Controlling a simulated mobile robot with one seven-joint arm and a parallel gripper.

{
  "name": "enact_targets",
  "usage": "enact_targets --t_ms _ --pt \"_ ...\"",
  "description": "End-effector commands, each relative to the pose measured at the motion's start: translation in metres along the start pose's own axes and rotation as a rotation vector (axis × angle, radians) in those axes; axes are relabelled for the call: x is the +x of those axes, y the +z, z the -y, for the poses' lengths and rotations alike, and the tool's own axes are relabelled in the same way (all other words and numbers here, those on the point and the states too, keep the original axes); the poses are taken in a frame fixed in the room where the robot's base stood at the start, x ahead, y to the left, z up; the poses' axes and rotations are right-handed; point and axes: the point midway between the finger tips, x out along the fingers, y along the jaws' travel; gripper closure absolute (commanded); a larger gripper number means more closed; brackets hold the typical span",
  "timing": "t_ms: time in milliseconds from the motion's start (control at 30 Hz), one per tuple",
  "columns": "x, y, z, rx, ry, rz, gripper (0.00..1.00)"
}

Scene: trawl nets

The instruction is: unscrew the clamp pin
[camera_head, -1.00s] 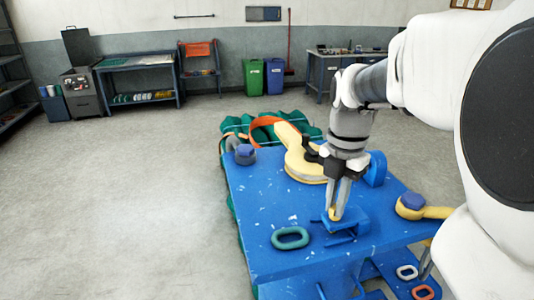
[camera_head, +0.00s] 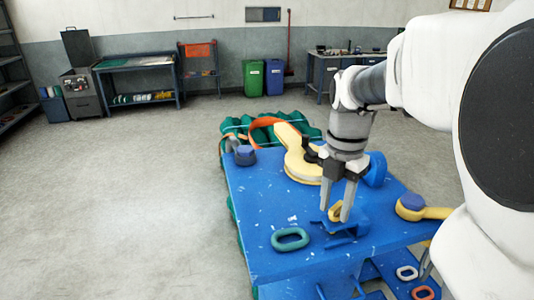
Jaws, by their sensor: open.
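My gripper (camera_head: 335,213) is open and points down over the near part of the blue table. Its two fingers stand apart, one on each side of a small yellow piece (camera_head: 334,215), which may be the head of the clamp pin. The yellow piece is at a blue clamp or bracket (camera_head: 352,224) on the table top. The fingers partly hide it, and I cannot tell whether they touch it. The pin's thread is not visible.
A green link (camera_head: 290,239) lies left of the bracket on the blue table (camera_head: 262,205). A large yellow hook-shaped part (camera_head: 300,160) and green netting (camera_head: 235,126) are behind. Floor at left is clear.

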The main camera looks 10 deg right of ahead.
Motion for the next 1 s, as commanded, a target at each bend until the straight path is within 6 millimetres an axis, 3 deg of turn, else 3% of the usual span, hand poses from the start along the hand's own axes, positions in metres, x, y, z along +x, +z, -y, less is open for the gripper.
enact_targets --t_ms 167,700,1000 --pt "-0.012 0.001 0.000 0.001 0.002 0.003 0.56" --pt "-0.134 0.001 -0.001 0.000 0.002 0.002 0.56" --pt "-0.170 0.000 -0.001 -0.001 0.001 0.001 0.56"
